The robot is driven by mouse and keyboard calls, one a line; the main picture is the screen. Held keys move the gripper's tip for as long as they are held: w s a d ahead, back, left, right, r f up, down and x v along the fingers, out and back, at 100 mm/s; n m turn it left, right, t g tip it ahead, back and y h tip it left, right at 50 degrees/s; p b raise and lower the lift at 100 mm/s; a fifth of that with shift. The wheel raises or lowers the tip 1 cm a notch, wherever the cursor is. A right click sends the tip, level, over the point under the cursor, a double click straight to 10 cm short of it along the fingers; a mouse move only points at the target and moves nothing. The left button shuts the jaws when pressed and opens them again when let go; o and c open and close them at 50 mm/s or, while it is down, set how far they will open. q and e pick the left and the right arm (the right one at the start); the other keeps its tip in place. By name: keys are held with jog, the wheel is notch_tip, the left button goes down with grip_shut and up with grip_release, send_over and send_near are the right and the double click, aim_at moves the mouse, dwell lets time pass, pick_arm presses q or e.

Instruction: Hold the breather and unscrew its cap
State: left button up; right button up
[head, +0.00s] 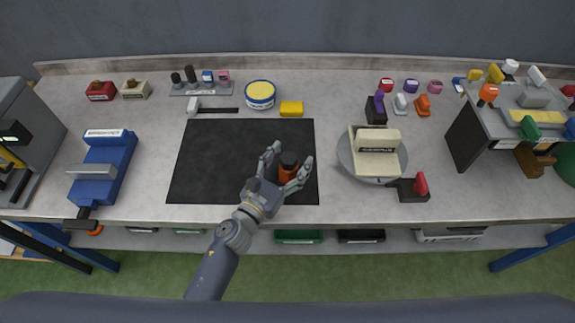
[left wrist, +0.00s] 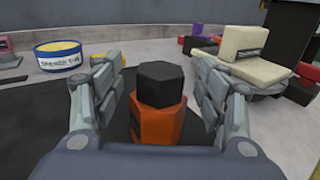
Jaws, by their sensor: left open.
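The breather has an orange hexagonal body (head: 288,174) and a black hexagonal cap (head: 289,160). It stands upright on the black mat (head: 215,150), near the mat's right edge. My left gripper (head: 285,164) is open, with one finger on each side of the breather. In the left wrist view the orange body (left wrist: 158,122) and black cap (left wrist: 161,82) sit between the spread fingers, with gaps on both sides. The lower part of the body is hidden behind my gripper's palm. My right gripper is in neither view.
A round turntable (head: 346,165) bearing a cream block (head: 377,145) stands right of the mat. A blue vise (head: 106,160) is at left. The mat's left part is clear.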

aim_at(283, 170)
pick_arm(q)
jog(key=v, duration=1.2)
jog(key=shift+f, duration=0.1)
jog(key=c, duration=0.3)
jog(key=x, duration=0.1)
jog(key=b+x, duration=0.1)
jog(key=x, duration=0.1)
jog(key=b+x, duration=0.1)
jog(key=shift+w+d+f, duration=0.1)
jog(key=shift+w+f, duration=0.15)
jog(key=shift+f, duration=0.1)
jog(key=shift+w+d+r, duration=0.1)
jog(key=shift+w+d, duration=0.2)
jog(key=shift+w, duration=0.3)
jog(key=shift+p+x, duration=0.5)
jog(key=shift+x, duration=4.25)
